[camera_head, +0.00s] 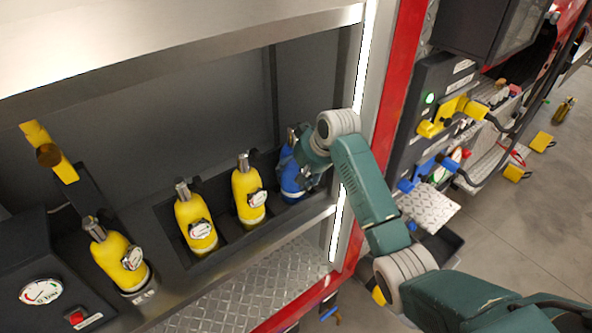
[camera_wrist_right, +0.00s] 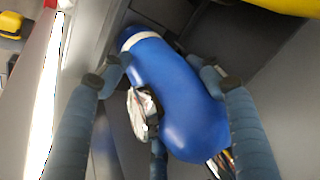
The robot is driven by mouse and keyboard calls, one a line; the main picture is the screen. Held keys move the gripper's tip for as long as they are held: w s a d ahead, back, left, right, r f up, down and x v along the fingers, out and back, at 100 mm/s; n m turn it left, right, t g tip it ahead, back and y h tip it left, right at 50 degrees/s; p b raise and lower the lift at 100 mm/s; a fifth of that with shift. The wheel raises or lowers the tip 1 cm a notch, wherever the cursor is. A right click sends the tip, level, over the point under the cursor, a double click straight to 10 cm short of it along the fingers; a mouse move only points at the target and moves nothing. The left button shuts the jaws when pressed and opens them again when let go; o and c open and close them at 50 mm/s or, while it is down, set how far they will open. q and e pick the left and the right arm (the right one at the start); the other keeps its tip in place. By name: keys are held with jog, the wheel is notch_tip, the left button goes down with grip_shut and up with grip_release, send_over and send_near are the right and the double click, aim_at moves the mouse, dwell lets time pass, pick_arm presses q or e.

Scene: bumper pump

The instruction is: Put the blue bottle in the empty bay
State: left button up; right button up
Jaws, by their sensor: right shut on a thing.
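The blue bottle (camera_head: 291,182) is at the right end of the row of bottles in the open locker, in or just over the rightmost bay. It looks close to upright; I cannot tell whether its base rests on the bay floor. My right gripper (camera_head: 308,165) is shut on its upper part from the right. In the wrist view the blue bottle (camera_wrist_right: 178,95) lies between the fingers of my right gripper (camera_wrist_right: 160,72), with its gauge at the left and a pale band at the far end. My left gripper is out of view.
Yellow bottles with gauges stand to the left: one beside the blue bottle (camera_head: 248,195), one further left (camera_head: 195,222) and one by the gauge panel (camera_head: 118,260). The lit locker post (camera_head: 352,150) stands close to my right arm. A treadplate shelf (camera_head: 255,290) lies below.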

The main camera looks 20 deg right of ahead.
jog(key=shift+w+r, duration=0.15)
jog(key=o, duration=2)
jog(key=shift+s+f, duration=0.2)
jog(key=shift+s, duration=0.05)
jog(key=shift+r, duration=0.1)
jog(key=shift+r, duration=0.15)
jog(key=shift+b+v, duration=2.15)
jog(key=shift+v, duration=3.8)
